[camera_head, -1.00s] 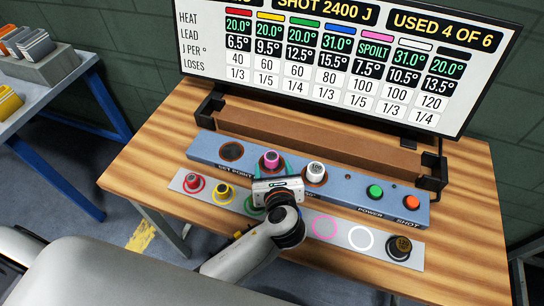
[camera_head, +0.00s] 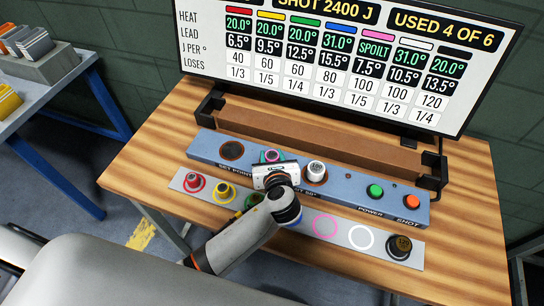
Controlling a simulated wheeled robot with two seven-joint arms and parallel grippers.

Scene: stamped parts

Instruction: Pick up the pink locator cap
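The pink locator cap (camera_head: 271,155) stands in a ring on the blue-grey panel (camera_head: 339,188), between an empty dark ring on the left and a white cap on the right. My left gripper (camera_head: 272,168) is right at the pink cap, covering most of it, so only a bit of the cap's top shows. The gripper's fingers are hidden, and I cannot tell whether they touch the cap. My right gripper is not in view.
A white cap (camera_head: 316,171) stands close to the right of my gripper. A green button (camera_head: 375,191) and an orange button (camera_head: 411,202) are further right. The front strip (camera_head: 341,232) holds a red cap (camera_head: 194,183), a yellow cap (camera_head: 221,191) and a dark cap (camera_head: 400,247). A brown bar (camera_head: 310,144) lies behind.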

